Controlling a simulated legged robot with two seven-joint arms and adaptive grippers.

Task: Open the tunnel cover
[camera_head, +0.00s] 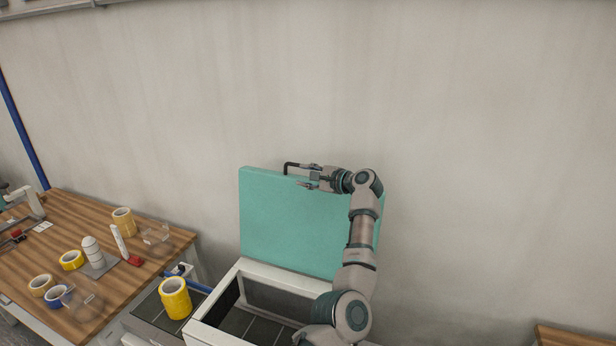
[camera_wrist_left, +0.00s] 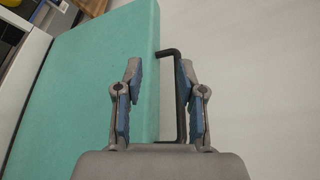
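The teal tunnel cover (camera_head: 285,222) stands raised, nearly upright, at the back of the white-framed tunnel (camera_head: 216,335). A black bent handle (camera_head: 289,167) sits on the cover's top edge. My left gripper (camera_head: 306,177) is at that edge with its fingers apart. In the left wrist view, the open left gripper (camera_wrist_left: 160,75) has the handle (camera_wrist_left: 180,100) between its fingers, closer to the right finger. The cover (camera_wrist_left: 95,85) fills the left side there, and its edge lies between the fingers. My right gripper is not in view.
A wooden table (camera_head: 45,262) at left holds several tape rolls, a white bottle (camera_head: 92,250) and clear holders. A yellow tape roll (camera_head: 175,298) stands left of the tunnel. A wall rises behind the cover. Another wooden surface (camera_head: 572,339) shows at bottom right.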

